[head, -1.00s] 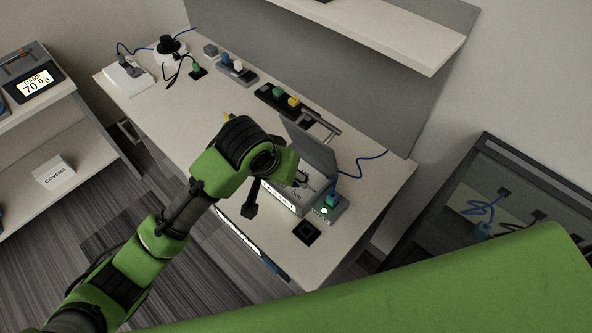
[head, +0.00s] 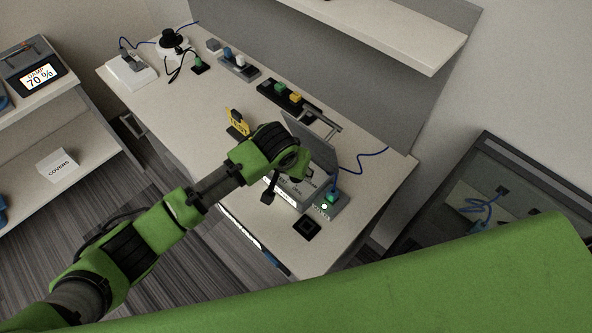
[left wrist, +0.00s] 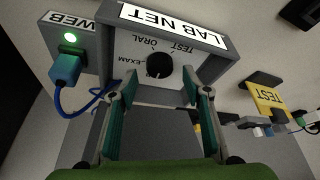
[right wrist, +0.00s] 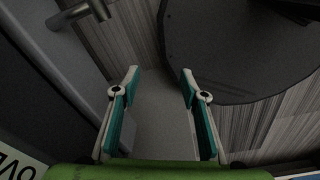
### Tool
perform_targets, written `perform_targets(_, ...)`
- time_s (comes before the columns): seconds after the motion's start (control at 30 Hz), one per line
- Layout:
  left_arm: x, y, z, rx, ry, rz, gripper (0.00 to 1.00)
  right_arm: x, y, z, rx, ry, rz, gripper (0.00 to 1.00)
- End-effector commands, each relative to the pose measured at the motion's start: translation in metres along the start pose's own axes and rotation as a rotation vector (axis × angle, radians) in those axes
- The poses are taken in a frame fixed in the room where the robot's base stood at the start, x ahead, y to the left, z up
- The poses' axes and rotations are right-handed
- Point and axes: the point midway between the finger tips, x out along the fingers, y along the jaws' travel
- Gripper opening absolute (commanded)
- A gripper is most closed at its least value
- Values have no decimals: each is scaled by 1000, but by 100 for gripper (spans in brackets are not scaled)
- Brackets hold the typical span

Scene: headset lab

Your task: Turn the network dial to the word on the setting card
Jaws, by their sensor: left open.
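The network box, labelled LAB NET (left wrist: 178,25), shows upside down in the left wrist view and stands at the desk's right part in the head view (head: 292,191). Its black round dial (left wrist: 159,66) has the words TEST, ORAL and EXAM around it; I cannot tell which word it points to. The yellow setting card (left wrist: 268,98) reads TEST; it also stands on the desk in the head view (head: 238,121). My left gripper (left wrist: 162,95) is open, its fingertips on either side just short of the dial. My right gripper (right wrist: 160,76) is open and empty above the floor.
A WEB socket unit (left wrist: 72,45) with a green light and blue plug sits beside the box. Trays of coloured blocks (head: 287,97) line the desk's back. A dark round object (right wrist: 235,50) lies below my right gripper.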

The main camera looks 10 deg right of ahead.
Motion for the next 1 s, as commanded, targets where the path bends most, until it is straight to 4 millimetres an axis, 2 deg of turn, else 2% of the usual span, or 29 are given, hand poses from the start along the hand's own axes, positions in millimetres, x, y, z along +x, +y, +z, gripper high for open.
perform_targets(0.1,14,0,0,0,-2,0,44,-1,0,0,0,0,0,40)
perform_targets(0.23,23,0,0,0,-1,0,44,-1,0,0,0,-1,0,40)
perform_targets(0.6,28,0,0,1,1,1,44,-2,0,0,0,-1,-1,40)
perform_targets(0.63,28,0,0,1,0,1,42,-2,0,0,0,-1,-1,40)
perform_targets(0.77,28,0,0,0,0,0,8,-2,0,0,0,-1,-1,40)
perform_targets(1.0,28,0,0,5,0,2,7,-2,0,0,0,-1,0,40)
